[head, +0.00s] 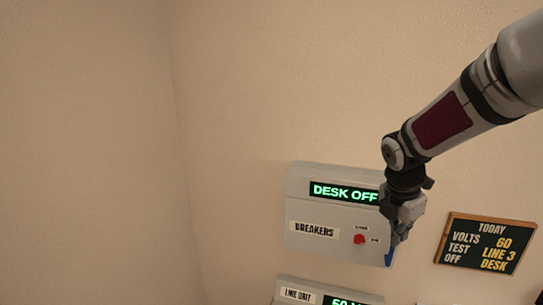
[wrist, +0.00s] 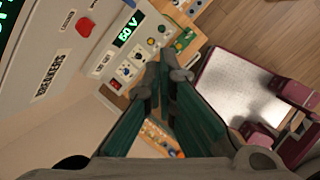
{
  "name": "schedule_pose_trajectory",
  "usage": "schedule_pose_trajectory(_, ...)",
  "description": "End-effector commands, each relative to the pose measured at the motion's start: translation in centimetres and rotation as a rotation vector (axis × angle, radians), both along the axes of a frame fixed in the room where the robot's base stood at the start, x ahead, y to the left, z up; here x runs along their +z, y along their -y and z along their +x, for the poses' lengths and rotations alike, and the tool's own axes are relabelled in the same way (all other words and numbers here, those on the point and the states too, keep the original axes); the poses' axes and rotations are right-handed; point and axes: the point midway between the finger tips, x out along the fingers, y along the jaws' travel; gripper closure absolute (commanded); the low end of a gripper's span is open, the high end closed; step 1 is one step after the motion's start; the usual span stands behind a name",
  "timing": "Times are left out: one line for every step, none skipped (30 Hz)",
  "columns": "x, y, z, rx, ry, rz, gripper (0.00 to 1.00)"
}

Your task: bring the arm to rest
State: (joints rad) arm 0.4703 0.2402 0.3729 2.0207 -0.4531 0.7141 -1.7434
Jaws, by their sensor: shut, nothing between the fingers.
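My gripper (head: 399,238) is at the right edge of the grey breakers box (head: 300,215) on the wall, pointing down. In the wrist view my gripper (wrist: 162,78) shows its two teal fingers close together with nothing between them. The box has a lit display (head: 345,193) reading DESK OFF and a red knob (head: 359,239). A blue part (head: 390,258) shows just below the gripper at the box's right side. The gripper partly hides it, and I cannot tell whether they touch.
Below is the line unit (head: 298,294), its display (wrist: 127,31) reading 60 V. A notice board (head: 487,243) hangs to the right, reading volts 60, test line 3, off desk. The wall at left is bare.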

Motion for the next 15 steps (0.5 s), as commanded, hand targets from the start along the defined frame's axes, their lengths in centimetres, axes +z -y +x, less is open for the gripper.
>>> schedule_pose_trajectory(1.8, -0.8, -1.2, -0.091, 0.04, 0.006, 1.0)
schedule_pose_trajectory(2.6, -1.3, -1.9, -0.155, 0.063, 0.016, 1.0)
schedule_pose_trajectory(3.6, -1.8, -2.9, -0.239, 0.093, 0.031, 1.0)
schedule_pose_trajectory(4.3, -2.3, -3.7, -0.302, 0.117, 0.044, 1.0)
schedule_pose_trajectory(5.0, -2.7, -4.4, -0.365, 0.141, 0.059, 1.0)
schedule_pose_trajectory(5.9, -3.2, -5.5, -0.449, 0.173, 0.082, 1.0)
schedule_pose_trajectory(6.6, -3.6, -6.3, -0.513, 0.197, 0.101, 1.0)
schedule_pose_trajectory(7.1, -4.0, -7.2, -0.576, 0.221, 0.121, 1.0)
schedule_pose_trajectory(7.9, -4.6, -8.3, -0.659, 0.253, 0.151, 1.0)
schedule_pose_trajectory(8.4, -5.0, -9.1, -0.722, 0.276, 0.175, 1.0)
schedule_pose_trajectory(8.9, -5.4, -10.0, -0.785, 0.297, 0.201, 1.0)
schedule_pose_trajectory(9.4, -5.9, -11.1, -0.868, 0.326, 0.238, 1.0)
schedule_pose_trajectory(9.8, -6.3, -12.0, -0.929, 0.346, 0.268, 1.0)
schedule_pose_trajectory(10.2, -6.7, -12.8, -0.992, 0.365, 0.299, 1.0)
schedule_pose_trajectory(10.6, -7.2, -14.0, -1.075, 0.388, 0.344, 1.0)
